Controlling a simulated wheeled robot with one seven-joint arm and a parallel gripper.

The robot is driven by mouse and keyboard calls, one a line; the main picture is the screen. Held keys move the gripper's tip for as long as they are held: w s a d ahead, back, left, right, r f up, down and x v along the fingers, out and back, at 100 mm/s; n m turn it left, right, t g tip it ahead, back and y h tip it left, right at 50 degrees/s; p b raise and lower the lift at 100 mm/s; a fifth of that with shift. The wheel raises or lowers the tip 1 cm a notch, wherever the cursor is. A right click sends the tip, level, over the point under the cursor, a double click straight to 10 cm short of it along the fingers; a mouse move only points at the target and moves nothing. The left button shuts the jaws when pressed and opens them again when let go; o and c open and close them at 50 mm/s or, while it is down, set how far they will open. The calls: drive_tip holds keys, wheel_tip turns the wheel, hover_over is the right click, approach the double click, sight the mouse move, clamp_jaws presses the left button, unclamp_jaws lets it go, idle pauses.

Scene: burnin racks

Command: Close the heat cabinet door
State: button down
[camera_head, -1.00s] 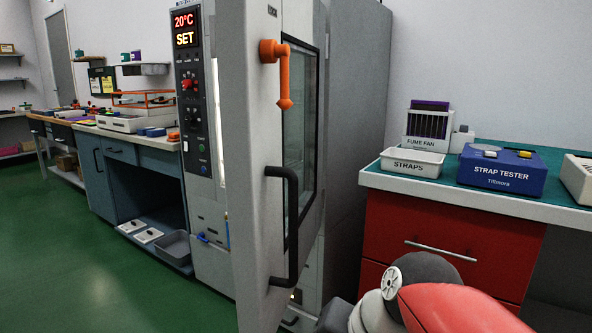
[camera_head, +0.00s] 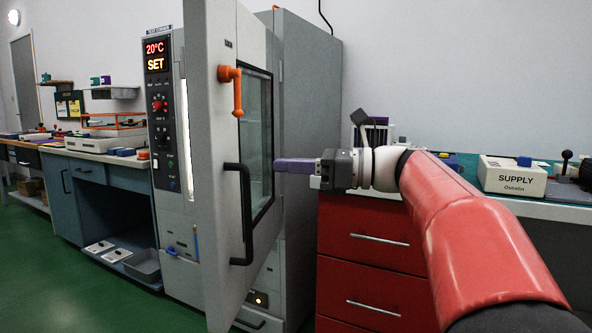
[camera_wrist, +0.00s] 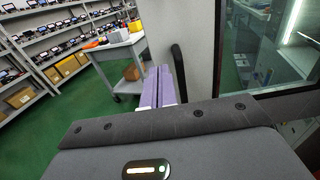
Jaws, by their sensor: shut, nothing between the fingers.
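The heat cabinet (camera_head: 172,120) stands left of centre, with a lit panel reading 20°C SET. Its grey door (camera_head: 208,150) is swung open toward me. The door has a window, an orange latch handle (camera_head: 234,88) and a black pull handle (camera_head: 246,215). My gripper (camera_head: 277,165), with purple fingers, is shut and empty, to the right of the door at the window's height. In the wrist view the closed fingers (camera_wrist: 160,86) point past the door face, left of the black handle (camera_wrist: 179,72) and the window (camera_wrist: 262,45). I cannot tell whether they touch the door.
A red drawer bench (camera_head: 370,270) stands right of the cabinet, with a SUPPLY box (camera_head: 512,176) on top. A blue workbench (camera_head: 90,205) stands left. Green floor (camera_head: 60,280) is clear in front. The wrist view shows shelves (camera_wrist: 60,40) and a table (camera_wrist: 115,50) beyond.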

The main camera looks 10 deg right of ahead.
sight(218, 163)
drive_tip(key=x, duration=1)
drive_tip(key=shift+b, duration=0.3)
